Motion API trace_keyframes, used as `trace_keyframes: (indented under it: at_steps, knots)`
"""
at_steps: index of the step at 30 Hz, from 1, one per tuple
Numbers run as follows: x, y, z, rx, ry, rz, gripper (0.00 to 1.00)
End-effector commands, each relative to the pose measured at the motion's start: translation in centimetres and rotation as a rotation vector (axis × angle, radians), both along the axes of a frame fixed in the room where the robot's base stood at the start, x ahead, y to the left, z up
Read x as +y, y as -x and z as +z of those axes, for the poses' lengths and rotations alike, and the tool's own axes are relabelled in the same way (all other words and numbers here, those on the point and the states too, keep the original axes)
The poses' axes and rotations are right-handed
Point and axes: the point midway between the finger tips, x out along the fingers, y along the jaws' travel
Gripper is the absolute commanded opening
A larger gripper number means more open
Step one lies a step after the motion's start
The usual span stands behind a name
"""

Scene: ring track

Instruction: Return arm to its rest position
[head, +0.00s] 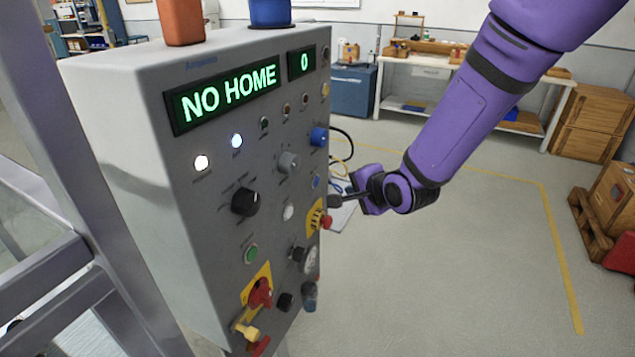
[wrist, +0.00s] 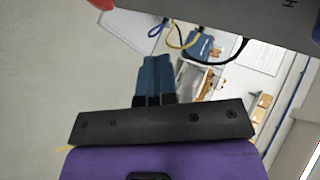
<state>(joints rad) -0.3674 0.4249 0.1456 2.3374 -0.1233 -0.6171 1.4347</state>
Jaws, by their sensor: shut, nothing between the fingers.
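My purple arm reaches in from the upper right of the head view. My gripper (head: 337,200) is at its end, beside the right edge of the grey control panel (head: 150,95), near a red button on a yellow plate (head: 314,215). In the wrist view my gripper (wrist: 154,62) shows two blue fingers pressed together with nothing between them. The panel's display (head: 228,95) reads "NO HOME" and a smaller one (head: 302,63) reads "0". Whether the fingertips touch the panel cannot be told.
A grey metal frame (head: 50,265) stands left of the panel. Blue and yellow cables (wrist: 185,38) hang behind it. A white workbench (head: 425,70), a blue cabinet (head: 353,92) and wooden crates (head: 590,120) stand at the back. The floor (head: 470,265) right of the panel is clear.

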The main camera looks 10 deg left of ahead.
Motion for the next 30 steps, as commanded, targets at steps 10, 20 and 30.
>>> trace_keyframes:
  at_steps: [10, 20, 30]
  knots:
    - [-1.4, 0.0, 1.6, -0.017, 0.051, 0.003, 0.00]
    - [-9.5, 2.0, 9.2, -0.058, 0.366, 0.052, 0.00]
    - [-18.0, 8.1, 15.9, -0.031, 0.661, 0.144, 0.00]
